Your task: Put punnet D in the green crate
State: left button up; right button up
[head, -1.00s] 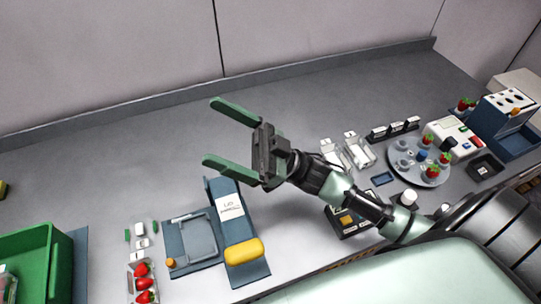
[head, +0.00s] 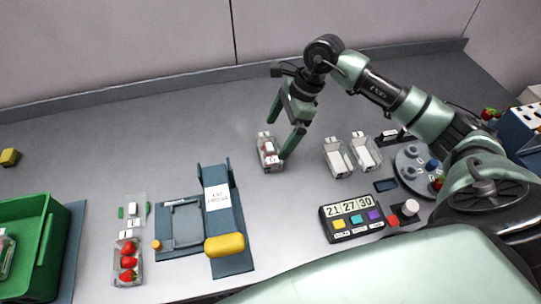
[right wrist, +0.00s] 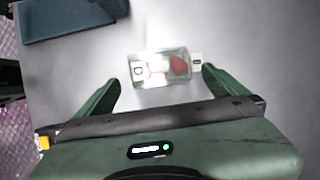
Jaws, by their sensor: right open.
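Punnet D (head: 268,153) is a small clear box with a red berry inside, standing on the grey counter near the middle of the head view. In the right wrist view, punnet D (right wrist: 158,68) shows its "D" label at its left end and a white tag at its right. My right gripper (head: 282,136) points down over the punnet with open fingers, one on each side; the fingers (right wrist: 161,80) look apart from it. The green crate (head: 48,240) is at the far left, partly cut off, with a clear item inside. My left gripper is not in view.
A punnet of several strawberries (head: 129,262) stands right of the crate. A blue stand (head: 217,183) with a yellow roll (head: 225,245) lies between. Two empty punnets (head: 337,158) and a number display (head: 351,218) are to the right. The back counter is clear.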

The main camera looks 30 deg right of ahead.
aim_at(271, 146)
jog(key=p+x, duration=0.3)
jog(key=x, duration=0.3)
jog(key=shift+a+f, duration=0.15)
jog(key=shift+f, duration=0.05)
jog(key=shift+a+f, duration=0.1)
jog(key=shift+f, duration=0.2)
jog(key=c, duration=1.3)
jog(key=shift+r, duration=0.1)
